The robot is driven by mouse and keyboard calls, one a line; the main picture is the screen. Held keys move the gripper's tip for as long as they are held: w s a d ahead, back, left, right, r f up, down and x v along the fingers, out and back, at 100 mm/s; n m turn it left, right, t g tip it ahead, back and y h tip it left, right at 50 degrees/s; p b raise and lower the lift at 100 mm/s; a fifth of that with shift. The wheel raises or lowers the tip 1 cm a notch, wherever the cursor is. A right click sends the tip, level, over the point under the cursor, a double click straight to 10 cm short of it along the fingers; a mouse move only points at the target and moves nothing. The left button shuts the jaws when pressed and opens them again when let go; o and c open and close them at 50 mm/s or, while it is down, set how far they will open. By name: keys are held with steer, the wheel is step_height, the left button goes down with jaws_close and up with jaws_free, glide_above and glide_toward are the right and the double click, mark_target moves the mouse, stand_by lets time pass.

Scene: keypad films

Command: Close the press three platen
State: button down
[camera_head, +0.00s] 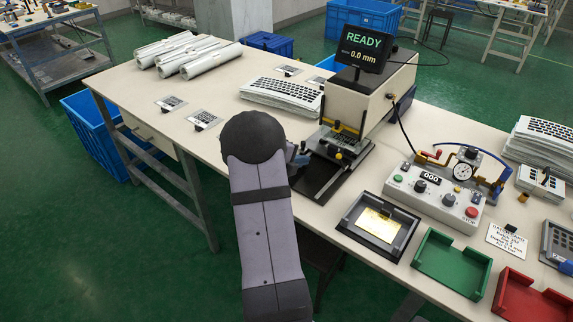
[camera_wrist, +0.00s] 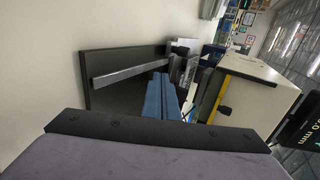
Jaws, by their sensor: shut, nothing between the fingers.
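The press (camera_head: 375,90) is a cream box with a display reading "READY" and "0.0 mm". Its dark base plate (camera_head: 318,178) reaches forward on the table, with a yellow-edged opening behind it. A small platen area with a patterned film (camera_head: 342,137) sits at the press mouth. My gripper (camera_head: 298,157) is shut and empty beside the left edge of the base, mostly hidden by my arm. In the wrist view my blue fingers (camera_wrist: 160,97) lie close together near a grey bar (camera_wrist: 130,69) and the press body (camera_wrist: 255,100). I cannot tell if they touch anything.
A control box with dial gauge (camera_head: 440,190), a black tray with a gold plate (camera_head: 377,222), a green tray (camera_head: 452,265) and a red tray (camera_head: 530,300) stand to the right. Film stacks (camera_head: 283,96) and white rolls (camera_head: 188,55) lie further back. The table's left front is mostly clear.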

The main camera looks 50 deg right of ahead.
steer(key=v, duration=0.9)
steer(key=shift+r, duration=0.15)
steer(key=shift+w, duration=0.1)
steer(key=w+a+r+n+t+y+p, duration=0.3)
steer(key=w+a+n+t, duration=0.3)
steer(key=w+a+n, duration=0.4)
steer(key=w+a+r+n+t+y+p, duration=0.1)
steer(key=w+a+n+t+y+p, duration=0.15)
steer(key=a+n+y, duration=1.05)
steer(key=s+a+n+g+h+p, duration=0.25)
steer(key=s+a, duration=0.25)
steer(key=a, duration=0.3)
steer(key=s+a+n+g+h+p, duration=0.15)
steer(key=s+a+n, duration=0.3)
steer(key=a, duration=0.45)
steer(key=s+n+g+p, duration=0.1)
steer(key=s+n+g, duration=0.3)
steer(key=s, duration=0.8)
steer(key=shift+s+a+r+n, duration=0.2)
steer(key=shift+a+r+n, duration=0.15)
steer(key=shift+n, duration=0.75)
